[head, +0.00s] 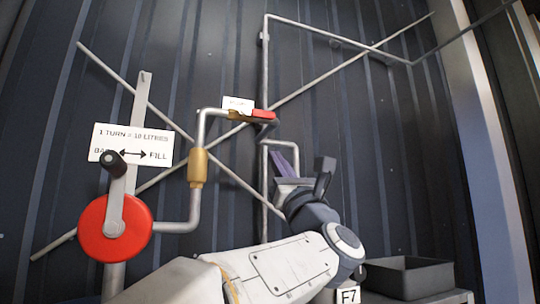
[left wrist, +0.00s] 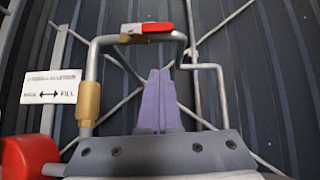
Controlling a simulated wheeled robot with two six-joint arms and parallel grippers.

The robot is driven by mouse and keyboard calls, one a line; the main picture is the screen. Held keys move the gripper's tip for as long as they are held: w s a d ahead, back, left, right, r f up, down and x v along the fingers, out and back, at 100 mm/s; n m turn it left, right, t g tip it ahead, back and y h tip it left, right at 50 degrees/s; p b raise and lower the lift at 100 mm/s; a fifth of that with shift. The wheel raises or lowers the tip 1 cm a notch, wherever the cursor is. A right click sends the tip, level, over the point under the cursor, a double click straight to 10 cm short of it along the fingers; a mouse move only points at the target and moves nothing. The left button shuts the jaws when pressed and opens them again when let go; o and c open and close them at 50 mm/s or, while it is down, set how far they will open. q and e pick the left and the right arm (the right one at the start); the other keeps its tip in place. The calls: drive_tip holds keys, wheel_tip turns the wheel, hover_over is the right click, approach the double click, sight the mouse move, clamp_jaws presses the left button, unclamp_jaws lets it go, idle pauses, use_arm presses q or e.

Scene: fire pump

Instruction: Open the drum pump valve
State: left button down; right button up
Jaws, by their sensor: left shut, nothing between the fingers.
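The valve has a brass body (head: 240,115) and a red lever (head: 264,114), set on the short horizontal top run of a grey pipe. The lever points right from the body and looks roughly in line with that run. In the left wrist view the brass body (left wrist: 131,38) and red lever (left wrist: 155,27) show ahead, beyond the fingertips. My left gripper (head: 284,163) is below and slightly right of the lever, apart from it. Its purple fingers (left wrist: 160,75) are shut together and empty. My right gripper is not in view.
A red round hand-crank pump (head: 98,228) with a black knob (head: 112,161) stands left. A white sign (head: 132,145) hangs behind it. A brass fitting (head: 197,167) is on the riser pipe. Pipes cross the dark corrugated wall. A dark open bin (head: 408,277) sits lower right.

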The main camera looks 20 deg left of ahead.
use_arm(q)
drive_tip(key=shift+v, duration=1.5)
drive_tip(key=shift+s+a, duration=0.15)
